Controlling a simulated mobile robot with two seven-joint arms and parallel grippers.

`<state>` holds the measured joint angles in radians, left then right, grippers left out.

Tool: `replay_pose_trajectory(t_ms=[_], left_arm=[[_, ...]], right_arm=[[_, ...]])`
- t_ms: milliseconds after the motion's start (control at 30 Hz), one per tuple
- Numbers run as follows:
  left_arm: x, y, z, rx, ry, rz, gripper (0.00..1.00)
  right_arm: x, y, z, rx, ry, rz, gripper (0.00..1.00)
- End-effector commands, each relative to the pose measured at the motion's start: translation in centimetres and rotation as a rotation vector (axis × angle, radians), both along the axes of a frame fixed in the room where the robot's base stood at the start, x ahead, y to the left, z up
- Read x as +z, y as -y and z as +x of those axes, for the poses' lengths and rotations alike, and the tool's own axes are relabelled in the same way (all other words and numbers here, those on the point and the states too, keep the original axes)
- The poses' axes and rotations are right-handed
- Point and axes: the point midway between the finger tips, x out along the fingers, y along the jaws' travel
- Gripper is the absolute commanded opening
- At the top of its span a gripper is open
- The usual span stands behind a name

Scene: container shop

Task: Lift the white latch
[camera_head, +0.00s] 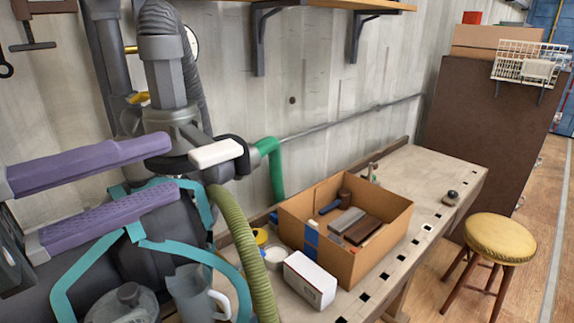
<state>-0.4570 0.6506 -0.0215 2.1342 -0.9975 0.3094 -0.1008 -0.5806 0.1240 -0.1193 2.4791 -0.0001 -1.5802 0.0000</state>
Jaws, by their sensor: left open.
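The white latch (216,153) is a pale block on a dark curved lever, on the upper side of a grey machine with a ribbed hose. It sits nearly level, just right of my left gripper's fingertips. My left gripper (172,168) comes in from the left with two purple fingers, one above the other and spread apart. Nothing is held between them. The upper fingertip overlaps the machine close to the latch's left end; I cannot tell whether it touches. The lower finger is in front of the machine's body. My right gripper is not in view.
A green hose (272,168) and an olive ribbed hose (238,245) run beside the machine. A cardboard box (373,255) of tools and a small white box (309,280) stand on the workbench (425,178). A yellow stool (499,238) stands at right.

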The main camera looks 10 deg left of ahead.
Motion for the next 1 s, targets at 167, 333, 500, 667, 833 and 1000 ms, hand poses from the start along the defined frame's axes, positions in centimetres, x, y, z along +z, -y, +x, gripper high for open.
replay_pose_trajectory(t_ms=[167, 333, 500, 667, 833, 1000], left_arm=[[0.4, 0.9, 1.0, -0.009, 0.004, 0.005, 0.42], [0.6, 2.6, 3.3, -0.008, 0.004, 0.001, 0.42], [0.5, 4.5, 5.6, -0.008, 0.003, 0.002, 0.42], [0.3, 5.7, 7.1, -0.008, 0.001, 0.001, 0.42], [0.1, 6.2, 7.7, -0.008, 0.001, 0.004, 0.42], [0.0, 6.2, 7.7, -0.009, 0.001, 0.004, 0.42]], right_arm=[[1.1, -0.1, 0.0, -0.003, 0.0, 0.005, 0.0], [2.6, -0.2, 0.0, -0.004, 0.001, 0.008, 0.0], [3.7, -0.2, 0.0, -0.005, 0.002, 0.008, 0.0], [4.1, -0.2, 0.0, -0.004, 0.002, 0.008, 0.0], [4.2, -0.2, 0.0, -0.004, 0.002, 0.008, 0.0], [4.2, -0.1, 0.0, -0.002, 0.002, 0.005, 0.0]])
